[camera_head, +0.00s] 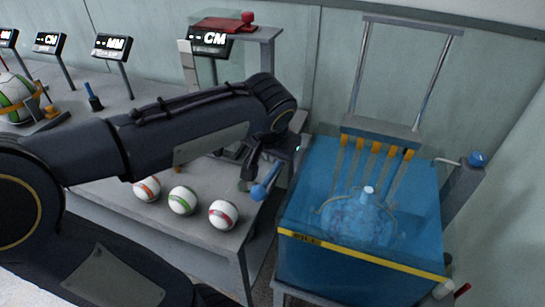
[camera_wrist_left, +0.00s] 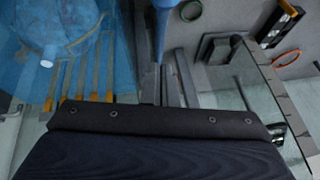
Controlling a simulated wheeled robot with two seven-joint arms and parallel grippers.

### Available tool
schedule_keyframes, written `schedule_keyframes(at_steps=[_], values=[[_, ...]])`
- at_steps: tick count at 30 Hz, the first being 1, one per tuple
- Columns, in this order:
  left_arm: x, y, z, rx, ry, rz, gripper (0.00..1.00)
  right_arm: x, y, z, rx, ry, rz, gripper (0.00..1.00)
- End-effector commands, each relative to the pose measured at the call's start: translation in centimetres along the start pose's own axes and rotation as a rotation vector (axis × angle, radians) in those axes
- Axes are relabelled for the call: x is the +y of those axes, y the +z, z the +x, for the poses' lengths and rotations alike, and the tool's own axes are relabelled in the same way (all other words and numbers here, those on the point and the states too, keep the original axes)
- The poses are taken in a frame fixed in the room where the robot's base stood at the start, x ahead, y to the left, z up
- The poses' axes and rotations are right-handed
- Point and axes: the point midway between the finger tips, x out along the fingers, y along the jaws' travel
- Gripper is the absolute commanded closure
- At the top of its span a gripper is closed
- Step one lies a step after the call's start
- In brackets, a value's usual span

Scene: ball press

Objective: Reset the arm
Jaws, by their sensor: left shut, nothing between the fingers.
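My left arm reaches in from the left across the table in the head view. Its gripper (camera_head: 252,172) is shut and empty, pointing down beside a small blue handle (camera_head: 266,182) at the table's right edge. In the left wrist view the gripper fingers (camera_wrist_left: 175,80) are close together and the blue handle (camera_wrist_left: 160,22) stands just beyond them. Whether they touch it I cannot tell. The blue water tank (camera_head: 350,255) of the press stands to the right, with a round object (camera_head: 358,218) inside. My right gripper is in neither view.
Three striped balls, one orange (camera_head: 147,189), one green (camera_head: 182,200) and one red (camera_head: 223,214), sit along the table's front. Several small displays (camera_head: 114,47) stand at the back. A blue-knobbed lever (camera_head: 477,158) is at the tank's right. A metal frame rises behind the tank.

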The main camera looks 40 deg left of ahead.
Motion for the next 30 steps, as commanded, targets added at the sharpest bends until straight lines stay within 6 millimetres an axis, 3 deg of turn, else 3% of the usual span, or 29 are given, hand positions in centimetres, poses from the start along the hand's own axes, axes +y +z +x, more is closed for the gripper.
schedule_keyframes(at_steps=[3,7,19,23,27,30], values=[[0.0,0.0,-2.5,0.007,0.0,0.001,1.0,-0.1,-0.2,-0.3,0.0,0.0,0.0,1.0],[0.1,0.2,-4.0,0.005,0.001,0.001,1.0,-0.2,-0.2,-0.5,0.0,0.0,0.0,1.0],[0.1,0.9,-5.2,-0.001,0.021,0.004,1.0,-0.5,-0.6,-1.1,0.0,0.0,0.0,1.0],[1.4,4.6,-7.0,-0.026,0.165,0.008,1.0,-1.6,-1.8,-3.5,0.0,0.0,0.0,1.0],[4.2,9.6,-8.9,-0.024,0.391,-0.021,1.0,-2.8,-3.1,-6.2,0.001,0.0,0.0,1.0],[6.1,11.8,-9.8,-0.003,0.514,-0.053,1.0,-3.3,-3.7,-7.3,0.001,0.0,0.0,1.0]])
